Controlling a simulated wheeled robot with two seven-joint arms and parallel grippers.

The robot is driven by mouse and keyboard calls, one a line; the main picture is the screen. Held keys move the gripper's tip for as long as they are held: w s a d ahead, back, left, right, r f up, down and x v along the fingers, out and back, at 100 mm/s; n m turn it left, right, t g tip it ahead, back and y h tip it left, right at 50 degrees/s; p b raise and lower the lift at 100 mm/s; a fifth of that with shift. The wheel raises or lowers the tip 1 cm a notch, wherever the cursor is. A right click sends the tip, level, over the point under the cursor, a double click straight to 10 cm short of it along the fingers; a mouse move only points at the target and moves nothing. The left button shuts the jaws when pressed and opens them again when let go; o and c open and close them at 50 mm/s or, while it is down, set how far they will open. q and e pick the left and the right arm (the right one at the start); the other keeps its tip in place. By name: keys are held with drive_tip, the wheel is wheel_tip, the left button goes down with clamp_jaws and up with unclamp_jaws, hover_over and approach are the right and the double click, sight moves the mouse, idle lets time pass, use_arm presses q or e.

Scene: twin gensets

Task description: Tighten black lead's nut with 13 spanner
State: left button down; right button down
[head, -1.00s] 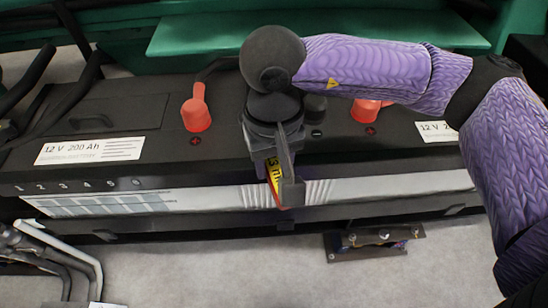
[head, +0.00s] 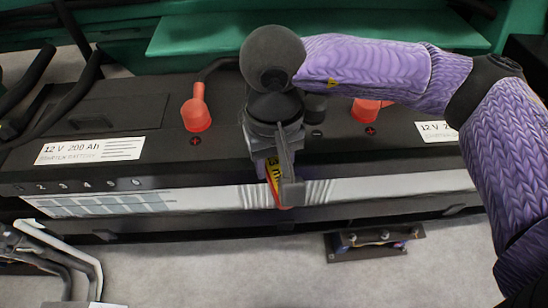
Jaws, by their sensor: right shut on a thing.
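My right gripper (head: 283,180) is over the front top edge of the black battery (head: 150,107), in the middle of the view. It is shut on a spanner with a yellow label (head: 273,174) and a red edge; only a short part of the spanner shows beside the fingers. The label's print is too small to read surely. The black lead (head: 216,66) runs behind my right wrist. Its terminal and nut are hidden by the gripper and wrist. My left gripper is not in view.
Red terminal caps stand left (head: 196,109) and right (head: 366,110) of my wrist. A green frame (head: 320,30) lies behind the battery. A small dark block with bolts (head: 374,242) sits on the grey floor (head: 250,265) in front. Pale and dark pipes (head: 62,250) are at lower left.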

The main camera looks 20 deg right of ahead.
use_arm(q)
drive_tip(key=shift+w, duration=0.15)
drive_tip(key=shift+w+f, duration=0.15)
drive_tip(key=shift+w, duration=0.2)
use_arm(e)
drive_tip(key=shift+w+a+m, duration=0.1)
drive_tip(key=shift+a+m, duration=0.8)
drive_tip(key=shift+a, duration=0.2)
drive_tip(key=shift+w+a+m, duration=0.15)
drive_tip(key=shift+a+m, duration=0.3)
drive_tip(key=shift+a, duration=0.05)
drive_tip(key=shift+w+a+m, duration=0.15)
drive_tip(key=shift+a+m, duration=0.3)
drive_tip(key=shift+a, duration=0.05)
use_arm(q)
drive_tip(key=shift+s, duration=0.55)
